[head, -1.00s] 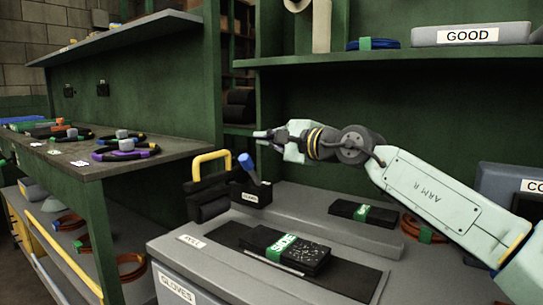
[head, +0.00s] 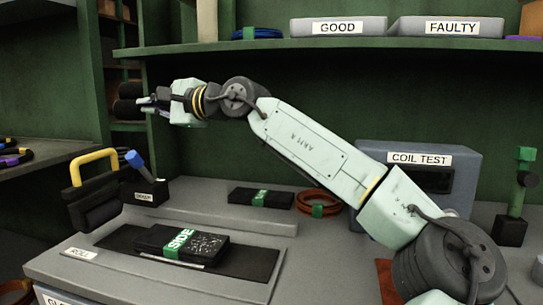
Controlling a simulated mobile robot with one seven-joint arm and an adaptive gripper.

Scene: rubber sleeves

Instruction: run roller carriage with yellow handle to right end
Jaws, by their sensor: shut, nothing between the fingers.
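The roller carriage (head: 94,203), dark with a yellow handle (head: 93,160), stands at the left end of the grey bench, by the ROLL label (head: 80,253). A black folded sleeve (head: 208,249) with a green band lies on a dark mat (head: 122,238) to the right of the carriage. My gripper (head: 143,101) is raised above and to the right of the handle in the picture, apart from it. It is shut and empty and points left.
A small dark box (head: 148,190) with a blue-handled tool stands right beside the carriage. A second banded black sleeve (head: 262,198) and an orange coil (head: 318,203) lie at the back. The COIL TEST box (head: 464,163) stands behind my arm. A shelf (head: 270,46) runs above.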

